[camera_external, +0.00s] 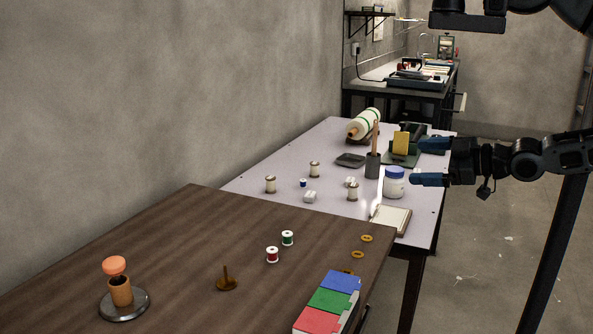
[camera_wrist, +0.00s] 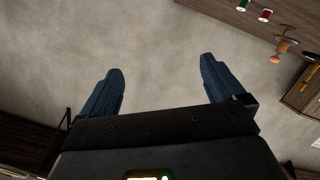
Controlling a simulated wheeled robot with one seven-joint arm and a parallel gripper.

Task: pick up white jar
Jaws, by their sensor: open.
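The white jar (camera_external: 394,183) has a blue lid and stands upright on the light-topped table (camera_external: 262,168), near its right edge. My gripper (camera_external: 425,163) is open, with its blue fingers spread apart, and comes in from the right of the jar. In the picture the lower finger's tip is just right of the jar; I cannot tell the true gap in depth. In the wrist view my gripper (camera_wrist: 158,88) shows two blue fingers wide apart with nothing between them but grey floor or wall. The jar is not in the wrist view.
A notepad (camera_external: 391,218) lies at the table's near right corner. The brown table (camera_external: 180,235) stands nearer.

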